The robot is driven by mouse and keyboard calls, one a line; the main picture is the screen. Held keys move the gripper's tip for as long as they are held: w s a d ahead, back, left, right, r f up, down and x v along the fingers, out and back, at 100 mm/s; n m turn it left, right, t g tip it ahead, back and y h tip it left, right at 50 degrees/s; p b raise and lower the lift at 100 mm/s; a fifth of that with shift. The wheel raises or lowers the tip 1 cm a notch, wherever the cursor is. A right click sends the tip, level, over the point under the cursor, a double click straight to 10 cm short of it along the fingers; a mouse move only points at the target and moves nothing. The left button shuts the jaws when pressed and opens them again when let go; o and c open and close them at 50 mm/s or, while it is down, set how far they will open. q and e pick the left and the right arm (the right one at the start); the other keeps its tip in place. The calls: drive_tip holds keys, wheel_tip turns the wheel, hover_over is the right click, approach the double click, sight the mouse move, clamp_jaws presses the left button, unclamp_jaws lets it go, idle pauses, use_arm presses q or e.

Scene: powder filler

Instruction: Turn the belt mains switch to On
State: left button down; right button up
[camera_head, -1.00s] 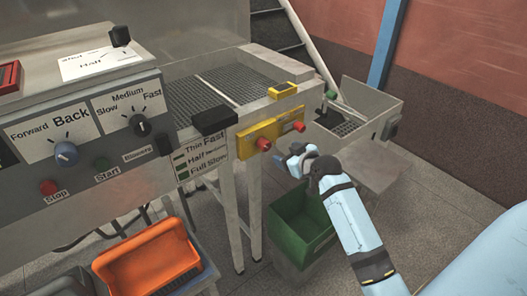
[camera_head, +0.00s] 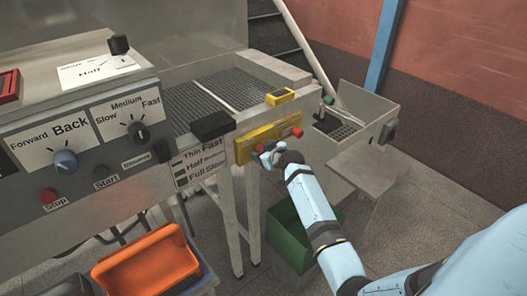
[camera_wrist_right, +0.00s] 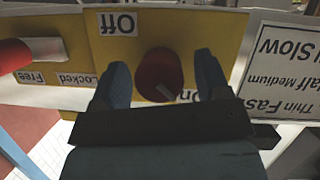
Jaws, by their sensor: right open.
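A yellow panel (camera_head: 243,150) is fixed to the side of the belt frame. In the right wrist view, which is upside down, a round red knob (camera_wrist_right: 157,68) sits on the yellow panel (camera_wrist_right: 215,30), between an "Off" label (camera_wrist_right: 117,23) and a partly hidden "On" label (camera_wrist_right: 184,97). A pale mark (camera_wrist_right: 165,92) shows at the knob's edge on the "On" label's side. My right gripper (camera_head: 262,148) is open, its fingers on either side of this knob; contact cannot be told. In the head view the gripper largely hides the knob. My left gripper is not in view.
A second red knob (camera_head: 297,132) is on the panel's right, beside "Free" and "Locked" labels (camera_wrist_right: 62,79). A green bin (camera_head: 285,235) stands below. A control box (camera_head: 100,180) with dials is at left, and an orange tray (camera_head: 145,265) sits below it.

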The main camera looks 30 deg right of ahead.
drive_tip(key=shift+c, duration=0.4)
drive_tip(key=c, duration=0.8)
